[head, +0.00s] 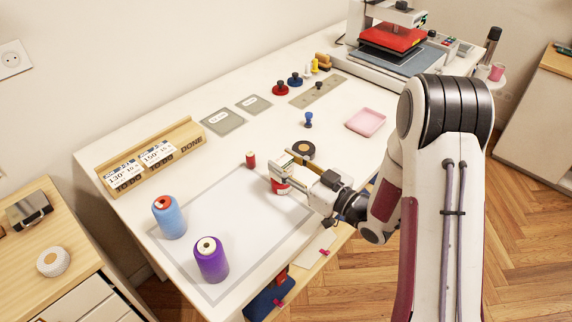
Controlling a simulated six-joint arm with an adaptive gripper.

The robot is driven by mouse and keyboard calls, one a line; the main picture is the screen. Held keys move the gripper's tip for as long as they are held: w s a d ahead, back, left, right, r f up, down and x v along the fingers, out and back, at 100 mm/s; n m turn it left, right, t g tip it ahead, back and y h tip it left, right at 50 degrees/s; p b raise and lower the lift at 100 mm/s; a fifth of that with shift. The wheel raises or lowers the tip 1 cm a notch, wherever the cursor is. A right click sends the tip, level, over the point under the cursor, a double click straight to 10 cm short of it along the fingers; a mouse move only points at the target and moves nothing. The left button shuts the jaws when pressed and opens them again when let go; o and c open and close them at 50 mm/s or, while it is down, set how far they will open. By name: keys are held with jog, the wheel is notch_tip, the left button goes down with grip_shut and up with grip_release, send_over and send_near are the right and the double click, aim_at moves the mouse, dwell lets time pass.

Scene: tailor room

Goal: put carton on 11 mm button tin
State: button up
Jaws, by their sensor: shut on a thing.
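My gripper (290,172) is over the front right part of the white sheet, shut on a small pale carton with a green edge (281,160). Part of the carton is hidden by the fingers. A red and white round thing, seemingly the button tin (280,187), shows directly below the gripper. Its label is too small to read. I cannot tell whether the carton touches it.
A blue spool (169,218) and a purple spool (211,261) stand at the front left. A red spool (250,160) and a dark tape roll (304,149) are close to the gripper. A pink tray (365,123) lies behind. A heat press (391,40) stands at the back.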

jog(key=shift+f, duration=0.3)
jog(key=shift+f, duration=0.15)
jog(key=o, duration=1.1)
jog(key=shift+v, duration=6)
jog(key=shift+r, duration=0.2)
jog(key=shift+w, duration=0.1)
